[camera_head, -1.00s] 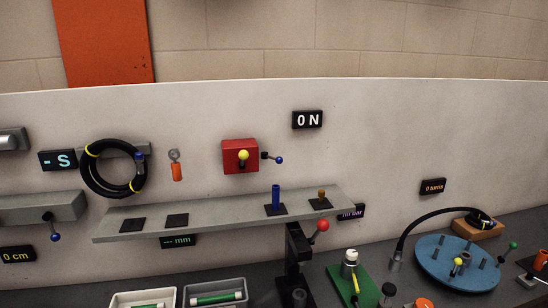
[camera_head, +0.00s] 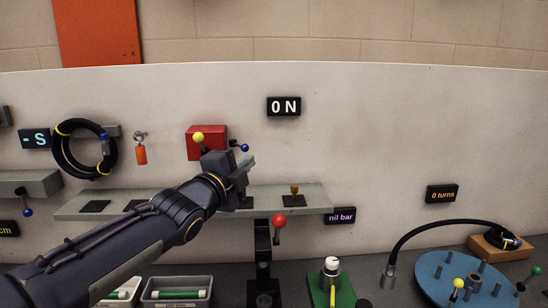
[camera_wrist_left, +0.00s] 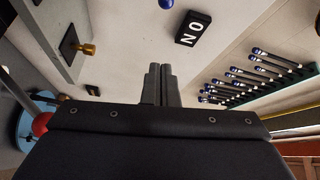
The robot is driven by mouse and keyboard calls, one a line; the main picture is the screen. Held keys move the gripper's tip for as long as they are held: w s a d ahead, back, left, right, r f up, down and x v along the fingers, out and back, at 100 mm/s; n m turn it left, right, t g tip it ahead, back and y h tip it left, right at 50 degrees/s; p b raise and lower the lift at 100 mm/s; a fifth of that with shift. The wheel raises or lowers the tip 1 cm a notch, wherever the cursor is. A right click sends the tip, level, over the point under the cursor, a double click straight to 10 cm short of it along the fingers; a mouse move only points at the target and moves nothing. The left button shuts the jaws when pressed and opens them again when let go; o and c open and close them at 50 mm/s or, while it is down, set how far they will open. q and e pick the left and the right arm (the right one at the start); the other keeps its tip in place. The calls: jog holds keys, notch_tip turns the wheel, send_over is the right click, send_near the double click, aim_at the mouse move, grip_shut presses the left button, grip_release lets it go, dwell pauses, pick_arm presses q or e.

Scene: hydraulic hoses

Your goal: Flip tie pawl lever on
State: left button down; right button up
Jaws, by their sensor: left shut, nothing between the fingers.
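A red box (camera_head: 202,140) is on the white wall panel, with a yellow-ball lever (camera_head: 198,137) on its front and a small lever with a blue ball (camera_head: 245,148) at its right side. I cannot tell for sure which of these is the pawl lever. My left gripper (camera_head: 250,162) is just below the blue ball, in front of the panel, and covers the box's lower right. It is shut and empty. In the left wrist view the shut fingers (camera_wrist_left: 159,70) point up toward a blue ball (camera_wrist_left: 166,3), apart from it. My right gripper is not in view.
A "0 N" display (camera_head: 284,106) is above right. A grey shelf (camera_head: 75,208) runs beneath my arm, with a brass peg (camera_head: 295,190) on it. A red-ball lever (camera_head: 279,220) is below the shelf. A coiled black hose (camera_head: 62,155) hangs at left.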

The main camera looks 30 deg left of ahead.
aim_at(240, 146)
pick_arm(q)
jog(key=shift+s+a+r, duration=0.1)
jog(key=shift+a, duration=0.05)
jog(key=w+p, duration=0.2)
jog(key=w, duration=0.8)
jog(key=a+p, duration=0.1)
jog(key=a, duration=0.1)
jog(key=s+a+p, duration=0.1)
jog(key=p, duration=0.1)
jog(key=shift+s+a, duration=0.15)
jog(key=shift+a, duration=0.25)
jog(key=shift+s, duration=0.1)
jog(key=shift+s+a, duration=0.15)
jog(key=shift+s, duration=0.05)
